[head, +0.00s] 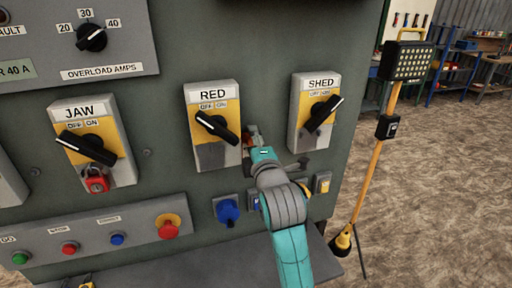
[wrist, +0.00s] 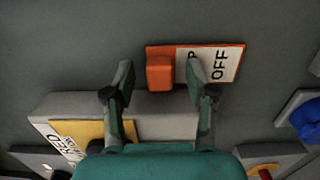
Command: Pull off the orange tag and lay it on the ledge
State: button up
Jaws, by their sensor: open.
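The orange tag (wrist: 215,50) shows in the wrist view, flat near the grey panel beside the RED switch box (wrist: 70,145). It has a white label reading OFF and a raised orange block (wrist: 160,73). My gripper (wrist: 159,70) is open, with one fingertip on each side of the block; I see no clear contact. In the head view my gripper (head: 252,142) is at the right side of the RED box (head: 212,124), and only a small reddish bit shows there. The dark ledge (head: 200,268) runs along the bottom of the cabinet, partly hidden by my arm.
The SHED switch box (head: 315,110) stands close to the right of my gripper. The JAW switch box (head: 95,140) with a red padlock (head: 96,183) is at the left. A blue knob (head: 228,211) sits below. A yellow lamp stand (head: 375,150) stands right of the cabinet.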

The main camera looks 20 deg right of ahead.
jog(key=shift+c, duration=0.2)
grip_shut()
jog(key=shift+s, duration=0.15)
jog(key=shift+s, duration=2.35)
